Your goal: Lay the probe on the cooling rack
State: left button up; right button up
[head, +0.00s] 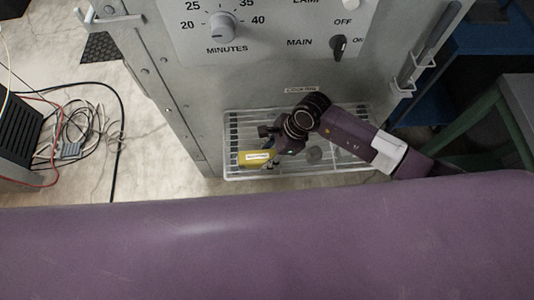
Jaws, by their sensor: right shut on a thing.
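The cooling rack (340,170) is a pale wire shelf with a light rim, below the front of the grey cabinet. My right arm reaches over it from the right. My right gripper (268,147) is over the left part of the rack. It is shut on a small yellow block with a white label (248,160), which appears to be the probe. The yellow block is over the rack's left front part; I cannot tell whether it touches the wires. The gripper hides part of it. My left gripper is out of view.
The grey cabinet (190,95) has a minutes dial (222,27) and a main switch (339,46). A dark grey handled tool (440,38) hangs at its right side. Tangled cables (85,140) lie on the floor at left. A green frame (470,125) stands at right.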

jog(key=shift+f, duration=0.2)
jog(key=o, duration=1.3)
jog(key=shift+r, duration=0.15)
jog(key=shift+r, duration=0.2)
jog(key=b+v, duration=0.1)
jog(key=v, duration=1)
jog(key=shift+d+r+b, duration=0.2)
jog(key=shift+r+b, duration=0.1)
jog(key=shift+r, duration=0.05)
jog(key=shift+s, duration=0.1)
